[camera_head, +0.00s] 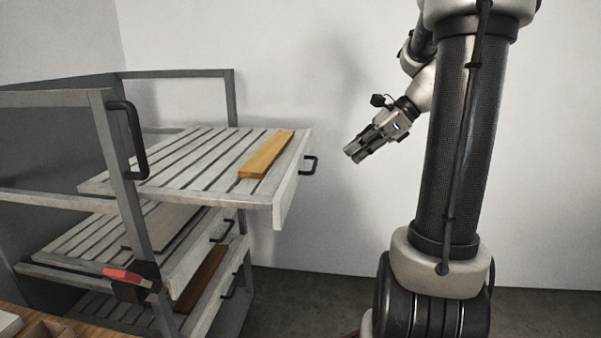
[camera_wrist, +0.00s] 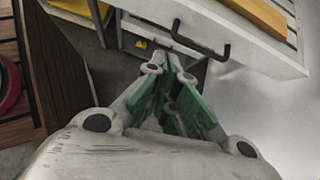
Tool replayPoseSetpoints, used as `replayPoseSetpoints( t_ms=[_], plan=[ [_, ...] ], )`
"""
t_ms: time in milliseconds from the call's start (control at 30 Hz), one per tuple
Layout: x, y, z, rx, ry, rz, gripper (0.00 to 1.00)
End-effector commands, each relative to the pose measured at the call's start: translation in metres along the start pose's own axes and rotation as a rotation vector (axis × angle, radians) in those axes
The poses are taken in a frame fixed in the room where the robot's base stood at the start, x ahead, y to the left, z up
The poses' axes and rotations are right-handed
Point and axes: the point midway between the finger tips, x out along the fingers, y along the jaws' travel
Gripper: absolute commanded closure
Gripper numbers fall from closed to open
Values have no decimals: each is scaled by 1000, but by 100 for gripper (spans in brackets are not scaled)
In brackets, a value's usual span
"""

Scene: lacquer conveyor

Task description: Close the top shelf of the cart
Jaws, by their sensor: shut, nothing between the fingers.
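The cart (camera_head: 103,140) is a grey metal frame at the left of the head view. Its top shelf (camera_head: 215,188) is a slatted tray slid out to the right, past the frame. The shelf's dark handle (camera_head: 311,165) is on its right front face. It also shows in the wrist view as a dark bent bar (camera_wrist: 200,46). My gripper (camera_head: 352,157) is shut and empty, to the right of the handle and apart from it in the head view. In the wrist view my gripper's green-padded fingers (camera_wrist: 175,70) point toward the shelf front, just below the handle.
A wooden plank (camera_head: 266,155) lies on the top shelf. Two lower shelves (camera_head: 175,262) with handles sit below, less far out. A red-and-black device (camera_head: 130,280) is on the cart's near post. A wooden surface (camera_head: 75,328) is at bottom left. The white wall is behind.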

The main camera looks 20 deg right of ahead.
Motion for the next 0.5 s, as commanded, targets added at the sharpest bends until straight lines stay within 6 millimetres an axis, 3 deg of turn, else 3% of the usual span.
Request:
replayPoseSetpoints(
  t_ms=[267,500],
  plan=[
    [10,3,2,98,-8,12,100],
    [55,4,2,96,-7,15,100]
  ],
)
